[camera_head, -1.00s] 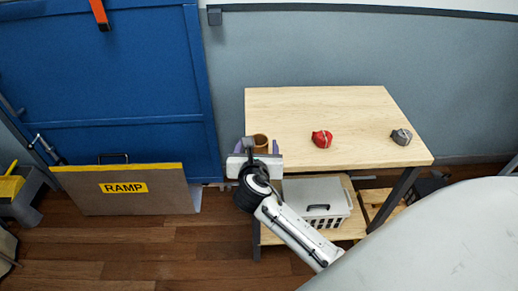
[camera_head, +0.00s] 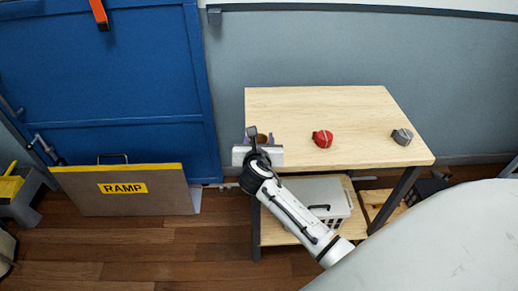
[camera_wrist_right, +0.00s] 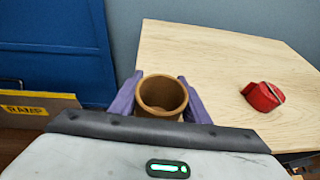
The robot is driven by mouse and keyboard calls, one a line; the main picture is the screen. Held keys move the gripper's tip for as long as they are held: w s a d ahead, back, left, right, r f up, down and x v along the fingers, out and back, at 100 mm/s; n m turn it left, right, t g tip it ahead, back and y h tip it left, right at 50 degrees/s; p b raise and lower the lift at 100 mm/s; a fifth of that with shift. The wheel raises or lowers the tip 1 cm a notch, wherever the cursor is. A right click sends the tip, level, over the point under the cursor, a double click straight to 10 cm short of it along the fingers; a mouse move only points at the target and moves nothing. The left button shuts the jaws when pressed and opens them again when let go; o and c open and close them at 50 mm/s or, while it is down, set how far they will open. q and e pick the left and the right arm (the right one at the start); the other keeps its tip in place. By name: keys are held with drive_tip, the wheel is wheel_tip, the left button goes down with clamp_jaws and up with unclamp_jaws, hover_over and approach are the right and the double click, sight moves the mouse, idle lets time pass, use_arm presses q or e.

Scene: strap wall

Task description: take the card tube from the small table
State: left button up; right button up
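The card tube (camera_wrist_right: 162,93) is a brown, open-topped cylinder at the left edge of the small table (camera_head: 345,108). In the right wrist view it stands upright between the two purple fingers of my right gripper (camera_wrist_right: 162,100), which press against its sides. In the head view the tube (camera_head: 262,138) is partly hidden behind my right gripper (camera_head: 261,137) and wrist. I cannot tell whether its base touches the tabletop. My left gripper is not in view.
A red object (camera_head: 322,139) and a grey object (camera_head: 402,137) sit on the tabletop, right of the tube. A light grey crate (camera_head: 325,198) stands on the lower shelf. A RAMP board (camera_head: 124,190) leans by the blue door (camera_head: 105,75).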

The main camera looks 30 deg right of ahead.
drive_tip(key=c, duration=0.3)
drive_tip(key=shift+c, duration=0.2)
